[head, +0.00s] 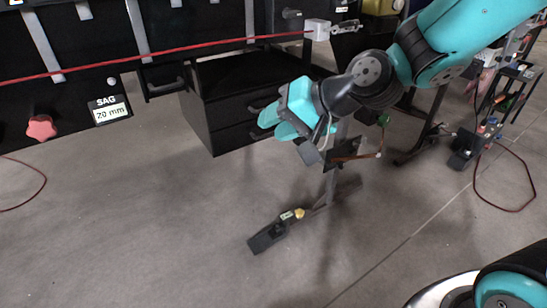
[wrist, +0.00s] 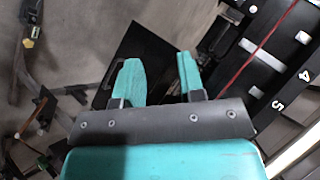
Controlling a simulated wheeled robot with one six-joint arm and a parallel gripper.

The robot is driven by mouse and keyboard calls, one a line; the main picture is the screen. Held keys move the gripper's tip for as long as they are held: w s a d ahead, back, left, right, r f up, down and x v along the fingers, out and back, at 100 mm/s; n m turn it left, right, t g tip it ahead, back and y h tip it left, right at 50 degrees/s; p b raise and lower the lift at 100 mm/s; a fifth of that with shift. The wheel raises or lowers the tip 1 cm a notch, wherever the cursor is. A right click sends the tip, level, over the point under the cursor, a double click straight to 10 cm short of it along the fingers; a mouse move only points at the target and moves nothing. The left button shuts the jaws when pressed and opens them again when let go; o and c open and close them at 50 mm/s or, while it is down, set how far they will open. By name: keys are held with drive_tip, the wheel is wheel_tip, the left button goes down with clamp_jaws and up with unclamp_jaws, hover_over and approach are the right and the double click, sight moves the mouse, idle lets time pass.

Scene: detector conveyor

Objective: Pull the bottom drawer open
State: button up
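Small dark handles show on the drawer fronts, partly close to my gripper's outline. My gripper (head: 270,124) is at the right side of the drawer fronts, its teal fingers pointing left toward them. In the wrist view, the two teal fingers (wrist: 158,78) are spread apart with nothing between them. The dark cabinet top (wrist: 150,42) shows beyond the fingertips. Whether a finger touches a handle cannot be told.
The conveyor side (head: 200,25) with a red cord (head: 170,54) runs above the cabinet. A SAG 20 mm label (head: 109,109) and a red knob (head: 41,128) are at left. A stand with a dark foot (head: 268,236) is below my gripper. Floor at lower left is clear.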

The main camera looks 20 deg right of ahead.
drive_tip(key=w+d+f+m+t+b, duration=0.5)
drive_tip(key=w+f, duration=0.3)
drive_tip(key=f, duration=0.3)
drive_tip(key=m+t+h+b, duration=0.3)
drive_tip(key=m+h+b, duration=0.1)
drive_tip(key=m+b, duration=0.25)
approach(273, 132)
drive_tip(key=shift+m, duration=0.25)
drive_tip(key=x, duration=1)
drive_tip(key=shift+w+d+f+p, duration=0.15)
drive_tip(key=shift+w+f+p, duration=0.1)
drive_tip(key=shift+p, duration=0.05)
clamp_jaws()
